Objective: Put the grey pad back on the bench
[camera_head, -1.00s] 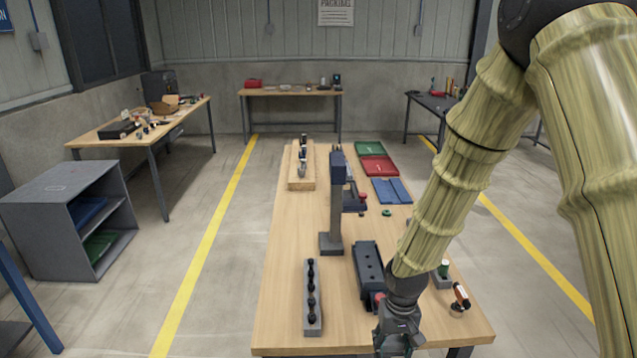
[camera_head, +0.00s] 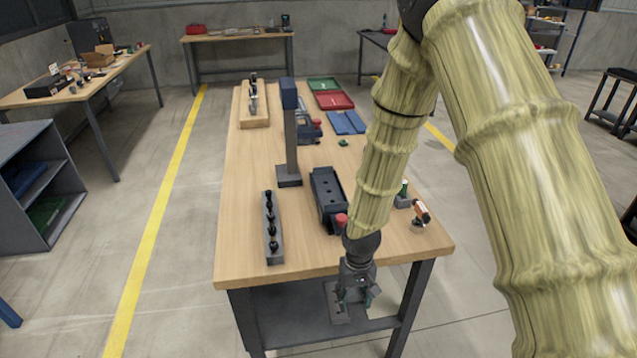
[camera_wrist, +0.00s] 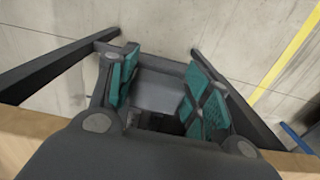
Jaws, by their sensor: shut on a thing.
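My gripper (camera_head: 352,292) is in front of the near edge of the wooden bench (camera_head: 300,262), lower than its top in the head view. How much of the pad lies between the fingers is hard to tell.
The bench's lower shelf (camera_head: 285,325) and dark legs are close to the gripper. On top are a black block (camera_head: 326,195) with a red knob, a grey peg rail (camera_head: 271,230), a post stand (camera_head: 290,140) and an orange-black item (camera_head: 421,213). The bench's near left corner is clear.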

